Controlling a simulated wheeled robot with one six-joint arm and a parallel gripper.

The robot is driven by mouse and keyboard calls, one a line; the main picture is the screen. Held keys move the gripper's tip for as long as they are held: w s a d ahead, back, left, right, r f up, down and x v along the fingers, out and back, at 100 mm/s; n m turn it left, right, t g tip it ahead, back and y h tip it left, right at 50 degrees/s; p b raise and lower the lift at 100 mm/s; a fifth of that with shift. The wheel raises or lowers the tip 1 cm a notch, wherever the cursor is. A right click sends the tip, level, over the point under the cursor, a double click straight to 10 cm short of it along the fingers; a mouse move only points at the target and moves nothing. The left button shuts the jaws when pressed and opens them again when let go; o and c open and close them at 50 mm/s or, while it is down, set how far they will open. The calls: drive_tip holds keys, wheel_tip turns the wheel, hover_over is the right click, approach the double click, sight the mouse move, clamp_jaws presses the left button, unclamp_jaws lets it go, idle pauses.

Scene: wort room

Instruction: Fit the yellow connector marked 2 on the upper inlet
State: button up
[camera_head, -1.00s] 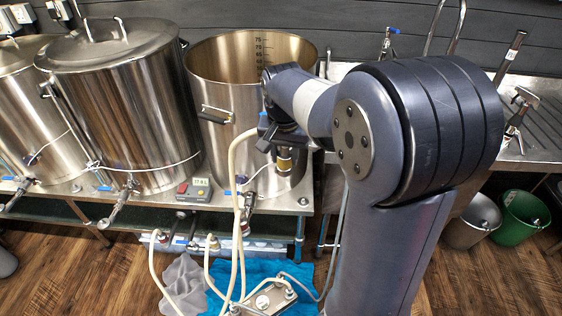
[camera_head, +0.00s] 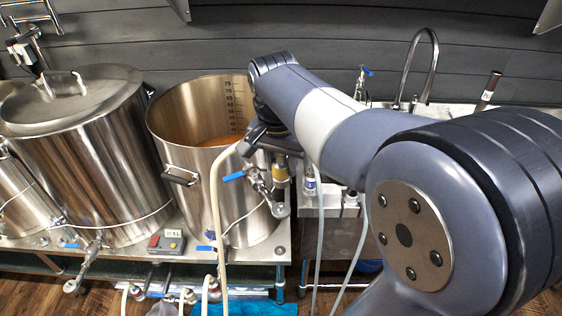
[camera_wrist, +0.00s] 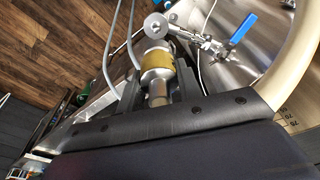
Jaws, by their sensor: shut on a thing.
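My gripper (camera_wrist: 157,88) is shut on a silver connector with a yellow band (camera_wrist: 157,68). In the head view the connector (camera_head: 281,172) hangs below my wrist, in front of the open kettle's right side. Its number cannot be read. The upper inlet, a steel valve fitting with a blue handle (camera_head: 233,176), sticks out of the open kettle (camera_head: 175,140). In the wrist view the inlet's round end (camera_wrist: 156,25) lies just beyond the connector's silver tip. I cannot tell whether they touch. A cream hose (camera_head: 216,190) rises to my wrist; its joint is hidden.
A lower valve with a blue handle (camera_head: 205,248) sits near the kettle's base. A lidded kettle (camera_head: 90,160) stands left, with a small controller (camera_head: 167,242) on the bench. Grey hoses (camera_head: 318,235) hang right of the connector. A sink tap (camera_head: 420,65) stands behind.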

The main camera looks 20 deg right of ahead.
wheel_tip(320, 180, down, 5)
drive_tip(key=b, duration=0.4)
drive_tip(key=shift+f+b, duration=0.55)
drive_tip(key=shift+f, duration=0.3)
drive_tip(key=shift+f+b, duration=0.75)
drive_tip(key=shift+f, duration=0.5)
drive_tip(key=o, duration=1.1)
drive_tip(key=shift+o, duration=0.2)
drive_tip(key=shift+r, duration=0.1)
drive_tip(key=r, duration=0.3)
drive_tip(key=s+r, duration=0.1)
drive_tip(key=r, duration=0.3)
drive_tip(key=a+r, duration=0.1)
drive_tip(key=r, duration=0.2)
drive_tip(key=shift+s+r+p, duration=0.15)
drive_tip(key=shift+r+p, duration=0.05)
drive_tip(key=shift+p, duration=0.15)
